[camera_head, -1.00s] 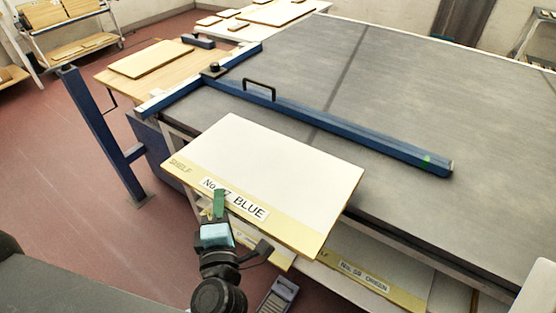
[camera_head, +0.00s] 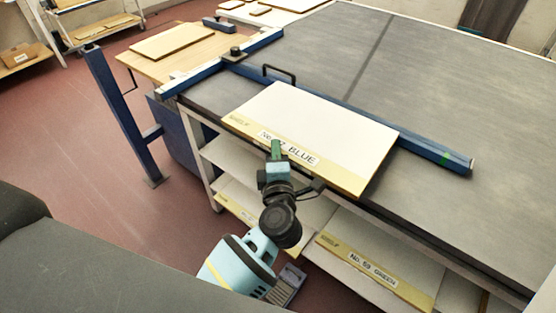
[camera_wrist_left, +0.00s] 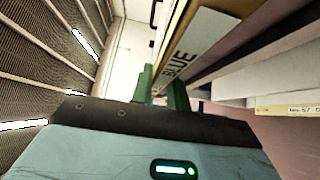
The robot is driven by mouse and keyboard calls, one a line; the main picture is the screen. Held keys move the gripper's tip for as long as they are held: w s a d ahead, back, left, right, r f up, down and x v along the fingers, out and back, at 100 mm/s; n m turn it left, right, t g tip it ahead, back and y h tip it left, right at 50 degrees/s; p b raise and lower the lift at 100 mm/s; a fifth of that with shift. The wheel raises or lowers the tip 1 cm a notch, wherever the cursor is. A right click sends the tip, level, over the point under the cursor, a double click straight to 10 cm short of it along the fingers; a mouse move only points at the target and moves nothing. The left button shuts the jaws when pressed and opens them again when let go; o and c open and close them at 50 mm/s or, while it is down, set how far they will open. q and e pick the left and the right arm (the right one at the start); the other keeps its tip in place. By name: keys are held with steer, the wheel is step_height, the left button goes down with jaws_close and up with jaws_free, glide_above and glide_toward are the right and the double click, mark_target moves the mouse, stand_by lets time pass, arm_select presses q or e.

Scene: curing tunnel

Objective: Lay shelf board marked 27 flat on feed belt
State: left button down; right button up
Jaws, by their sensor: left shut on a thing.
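The white shelf board (camera_head: 318,126) has a yellow front strip with "SHELF" and a label ending in "7 BLUE"; my finger hides part of the number. My left gripper (camera_head: 276,150) is shut on its near edge. The board extends over the near edge of the grey feed belt (camera_head: 450,85) and covers part of the blue rail in the picture. I cannot tell whether it touches the belt. In the left wrist view, the board (camera_wrist_left: 195,50) shows nearly edge-on between the green fingers (camera_wrist_left: 162,88). My right gripper is not in view.
A long blue rail (camera_head: 435,156) with a black handle (camera_head: 280,70) lies across the belt. Below the belt, a shelf holds another board, marked "GREEN" (camera_head: 375,268). A blue post (camera_head: 120,115) and a wooden side table (camera_head: 150,60) stand left. The belt beyond the rail is clear.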

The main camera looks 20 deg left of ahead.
arm_select(q)
steer(key=shift+w+d+r, duration=0.15)
steer(key=shift+w+r, duration=0.05)
steer(key=shift+w, duration=0.2)
steer(key=shift+f+b, duration=0.35)
steer(key=shift+f, duration=1.4)
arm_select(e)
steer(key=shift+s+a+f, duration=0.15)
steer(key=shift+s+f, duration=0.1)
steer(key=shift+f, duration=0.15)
arm_select(q)
steer(key=shift+f, duration=0.1)
steer(key=shift+f, duration=0.15)
steer(key=c, duration=1.4)
jaws_free()
steer(key=shift+o, duration=0.2)
